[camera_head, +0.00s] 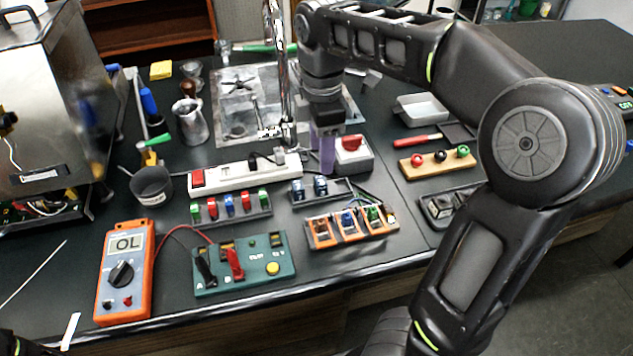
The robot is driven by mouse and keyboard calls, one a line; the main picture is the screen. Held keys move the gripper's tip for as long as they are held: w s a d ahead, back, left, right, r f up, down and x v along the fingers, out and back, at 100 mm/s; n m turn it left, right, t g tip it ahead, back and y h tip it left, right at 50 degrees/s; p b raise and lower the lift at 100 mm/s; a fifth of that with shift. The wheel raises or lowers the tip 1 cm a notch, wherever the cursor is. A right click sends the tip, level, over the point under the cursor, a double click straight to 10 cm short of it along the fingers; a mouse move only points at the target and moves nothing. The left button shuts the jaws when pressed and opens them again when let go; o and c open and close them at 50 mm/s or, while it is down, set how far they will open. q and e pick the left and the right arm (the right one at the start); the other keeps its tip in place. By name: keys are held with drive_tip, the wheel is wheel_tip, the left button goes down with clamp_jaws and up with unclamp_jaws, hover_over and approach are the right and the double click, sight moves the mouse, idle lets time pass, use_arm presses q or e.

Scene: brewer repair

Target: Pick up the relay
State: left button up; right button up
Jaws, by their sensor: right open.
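Two small clear-and-blue relay-like blocks (320,186) sit side by side in a dark tray (338,197) near the middle of the bench. My right gripper (323,168) points down just behind and above this tray, with its purple-tinted fingers open. I see nothing held between them, and I cannot tell whether they touch a block. In front, an orange-framed holder (322,238) carries brown, blue and green parts. Another dark tray (437,218) at the right holds dark, clear-topped blocks, partly hidden by my right arm.
A red-knobbed grey box (351,157) stands right beside the gripper. A white power strip (236,178) and a tray of coloured fuses (232,212) lie left. A chrome spout (279,70) rises behind. An orange multimeter (124,275) and green test board (243,268) are in front.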

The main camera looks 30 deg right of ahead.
sight(321, 180)
drive_tip(key=shift+f, duration=0.1)
drive_tip(key=shift+f, duration=1.25)
drive_tip(key=shift+s+a+f+p, duration=0.1)
drive_tip(key=shift+f+p, duration=0.15)
drive_tip(key=shift+f, duration=1.05)
drive_tip(key=shift+a+f+p, duration=0.1)
drive_tip(key=shift+f+p, duration=0.1)
drive_tip(key=shift+f, duration=1.1)
drive_tip(key=shift+c, duration=0.3)
clamp_jaws()
